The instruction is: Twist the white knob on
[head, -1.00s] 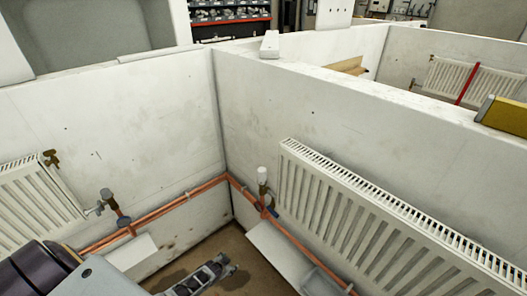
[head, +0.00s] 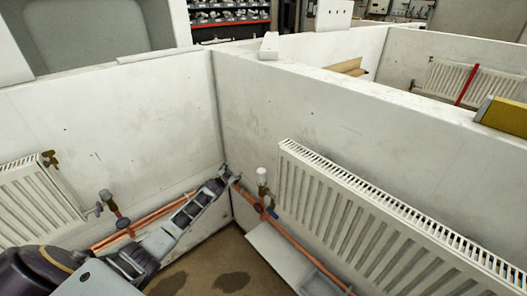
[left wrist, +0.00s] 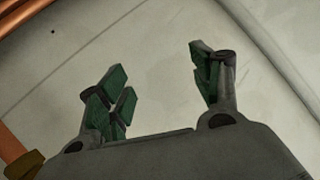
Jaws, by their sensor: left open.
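The white knob (head: 262,173) sits upright on a brass valve (head: 263,190) at the left end of the right-hand radiator. My left gripper (head: 231,174) reaches up from the lower left to near the wall corner, a little left of the knob and apart from it. In the left wrist view its two green-padded fingers (left wrist: 160,80) stand wide apart with only pale wall between them. The knob cannot be made out in the left wrist view. My right gripper is not in view.
Copper pipes (head: 296,243) run along both walls near my gripper. The right radiator (head: 370,225) stands just right of the knob. A left radiator (head: 32,205) and another valve (head: 113,206) are on the left wall. The left wrist view shows copper pipe (left wrist: 10,145) at its left edge.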

